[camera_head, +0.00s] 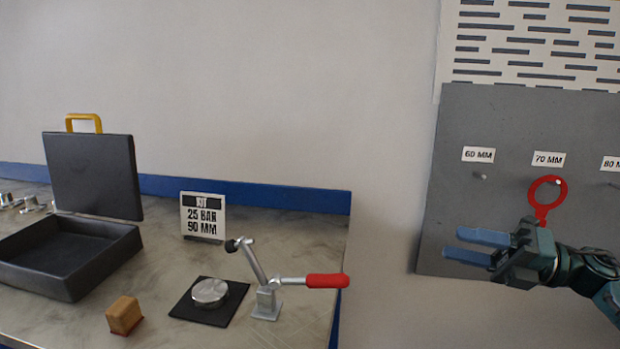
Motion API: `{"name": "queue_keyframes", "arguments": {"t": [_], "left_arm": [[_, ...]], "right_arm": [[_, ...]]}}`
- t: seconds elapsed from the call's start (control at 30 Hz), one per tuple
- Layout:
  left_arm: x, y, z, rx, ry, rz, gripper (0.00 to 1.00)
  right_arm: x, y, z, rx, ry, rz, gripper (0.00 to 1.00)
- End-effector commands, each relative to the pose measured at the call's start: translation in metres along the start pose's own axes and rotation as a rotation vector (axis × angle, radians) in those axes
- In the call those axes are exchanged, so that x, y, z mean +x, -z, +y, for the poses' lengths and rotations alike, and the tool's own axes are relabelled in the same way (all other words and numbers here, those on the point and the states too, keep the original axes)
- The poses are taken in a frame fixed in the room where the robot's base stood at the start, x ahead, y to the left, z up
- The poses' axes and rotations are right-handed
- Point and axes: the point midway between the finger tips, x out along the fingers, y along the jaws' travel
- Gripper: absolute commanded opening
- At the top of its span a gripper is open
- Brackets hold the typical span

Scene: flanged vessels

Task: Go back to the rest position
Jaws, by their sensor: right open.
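My right gripper (456,244) is at the right, in front of the grey board (460,130). Its two blue fingers point left and are apart, with nothing between them. A red ring tag (540,190) is at the peg under the "70 MM" label, just above the gripper body. The gripper hides the lower end of the tag, and I cannot tell whether they touch. My left gripper is not in view.
The wall between bench and board is bare.

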Motion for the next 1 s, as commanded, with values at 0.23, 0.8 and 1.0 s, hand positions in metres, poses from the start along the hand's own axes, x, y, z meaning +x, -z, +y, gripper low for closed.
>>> {"name": "queue_keyframes", "arguments": {"t": [0.23, 0.8, 1.0], "left_arm": [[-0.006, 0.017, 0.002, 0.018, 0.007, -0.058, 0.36], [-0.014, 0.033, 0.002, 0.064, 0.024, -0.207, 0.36], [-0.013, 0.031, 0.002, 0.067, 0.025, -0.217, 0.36]], "right_arm": [[0.043, 0.035, -0.036, 0.498, -0.157, -0.355, 0.45], [0.017, 0.289, -0.115, 1.959, -0.003, -1.411, 0.45], [0.013, 0.316, -0.113, 2.056, 0.039, -1.481, 0.45]]}}
